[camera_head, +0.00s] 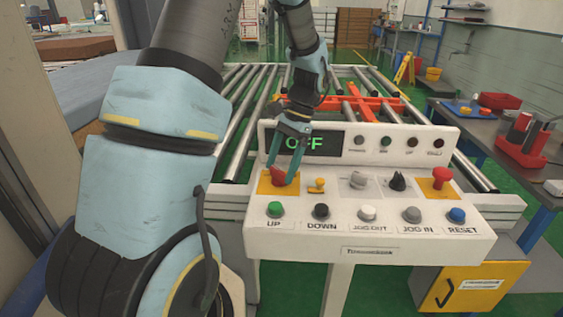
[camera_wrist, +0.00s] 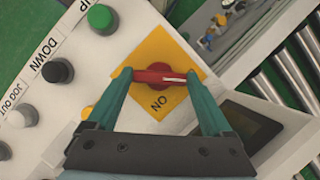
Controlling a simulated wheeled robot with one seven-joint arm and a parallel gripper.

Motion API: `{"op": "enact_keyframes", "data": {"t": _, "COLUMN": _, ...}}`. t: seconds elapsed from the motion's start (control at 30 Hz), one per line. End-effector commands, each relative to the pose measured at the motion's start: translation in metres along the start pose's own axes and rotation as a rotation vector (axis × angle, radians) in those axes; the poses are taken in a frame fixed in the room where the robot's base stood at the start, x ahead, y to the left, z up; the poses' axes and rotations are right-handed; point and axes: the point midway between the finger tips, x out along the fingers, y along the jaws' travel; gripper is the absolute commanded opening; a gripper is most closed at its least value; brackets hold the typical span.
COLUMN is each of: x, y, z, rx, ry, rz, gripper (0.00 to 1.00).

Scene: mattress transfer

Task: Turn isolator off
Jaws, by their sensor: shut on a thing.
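The red isolator knob (camera_head: 278,178) sits on a yellow square plate (camera_head: 264,188) at the left end of the white control panel. My gripper (camera_head: 284,170) reaches down onto it from above. In the wrist view, my gripper (camera_wrist: 160,77) is shut on the red knob (camera_wrist: 158,76), one teal finger at each end of its bar. A white mark shows on the bar's right half. The word ON is readable on the yellow plate (camera_wrist: 157,49) below the knob; any other lettering there is hidden. The panel display (camera_head: 310,143) reads OFF in green, partly covered by my gripper.
A small yellow switch (camera_head: 317,185) stands just right of the isolator. A grey knob, a black knob and a red emergency button (camera_head: 441,176) follow. Labelled push buttons, including green UP (camera_head: 274,209), line the front. A roller conveyor (camera_head: 240,125) lies behind.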

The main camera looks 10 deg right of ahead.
Motion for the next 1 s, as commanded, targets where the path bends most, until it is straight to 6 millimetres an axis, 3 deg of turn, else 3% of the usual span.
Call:
{"op": "enact_keyframes", "data": {"t": 0.77, "x": -0.0002, "y": -0.0009, "z": 0.0003, "rx": -0.09, "ry": 0.0, "rz": 0.037, "gripper": 0.29}}
{"op": "enact_keyframes", "data": {"t": 0.8, "x": -0.0002, "y": -0.0009, "z": 0.0003, "rx": -0.09, "ry": 0.0, "rz": 0.037, "gripper": 0.89}}
{"op": "enact_keyframes", "data": {"t": 0.9, "x": -0.0001, "y": -0.0009, "z": 0.0002, "rx": -0.089, "ry": 0.0, "rz": 0.036, "gripper": 1.0}}
{"op": "enact_keyframes", "data": {"t": 1.0, "x": -0.0001, "y": -0.0008, "z": 0.0002, "rx": -0.088, "ry": 0.0, "rz": 0.036, "gripper": 1.0}}
